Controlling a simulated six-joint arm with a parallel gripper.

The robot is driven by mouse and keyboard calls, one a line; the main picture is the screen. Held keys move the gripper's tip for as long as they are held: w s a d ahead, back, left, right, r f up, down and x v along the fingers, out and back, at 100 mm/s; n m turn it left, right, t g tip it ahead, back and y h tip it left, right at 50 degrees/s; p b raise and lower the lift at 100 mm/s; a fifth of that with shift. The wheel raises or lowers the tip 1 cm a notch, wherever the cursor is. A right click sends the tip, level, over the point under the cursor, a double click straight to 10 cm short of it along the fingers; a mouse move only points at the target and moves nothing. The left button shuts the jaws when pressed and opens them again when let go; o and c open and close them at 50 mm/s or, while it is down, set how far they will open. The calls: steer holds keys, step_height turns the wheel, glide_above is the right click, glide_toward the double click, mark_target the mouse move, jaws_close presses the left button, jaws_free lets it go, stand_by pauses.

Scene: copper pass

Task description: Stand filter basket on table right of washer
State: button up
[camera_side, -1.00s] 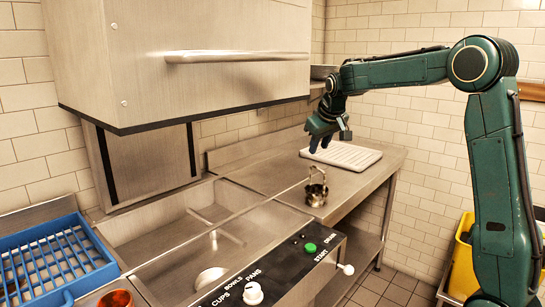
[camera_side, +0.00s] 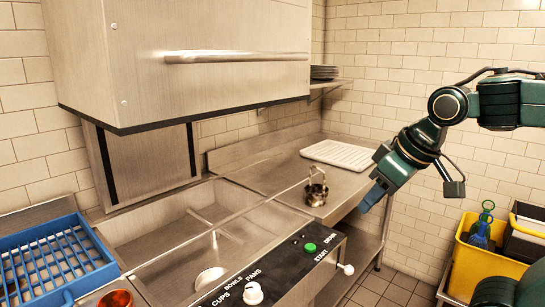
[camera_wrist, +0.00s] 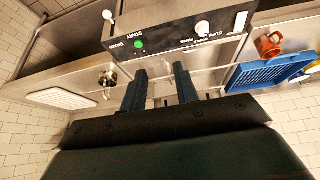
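The filter basket (camera_side: 316,188), a small metal basket with an upright handle, stands on the steel table (camera_side: 345,185) right of the washer (camera_side: 185,50). It also shows in the wrist view (camera_wrist: 108,79), to the left of my fingers. My gripper (camera_side: 371,197) is in front and to the right of the basket, clear of it, with its fingers pointing down and left. In the wrist view my gripper (camera_wrist: 160,72) has its two fingers well apart with nothing between them.
A white ribbed tray (camera_side: 341,154) lies behind the basket on the table. The control panel (camera_side: 270,270) is at the front. A blue rack (camera_side: 55,258) and a copper-coloured mug (camera_side: 115,299) are at left. A yellow bin (camera_side: 480,262) stands at right.

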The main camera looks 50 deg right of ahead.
steer(key=s+a+f, duration=0.2)
steer(key=s+f, duration=0.1)
steer(key=s, duration=0.2)
steer(key=shift+s+n+y, duration=0.3)
steer(key=shift+a+f, duration=0.1)
stand_by(0.9)
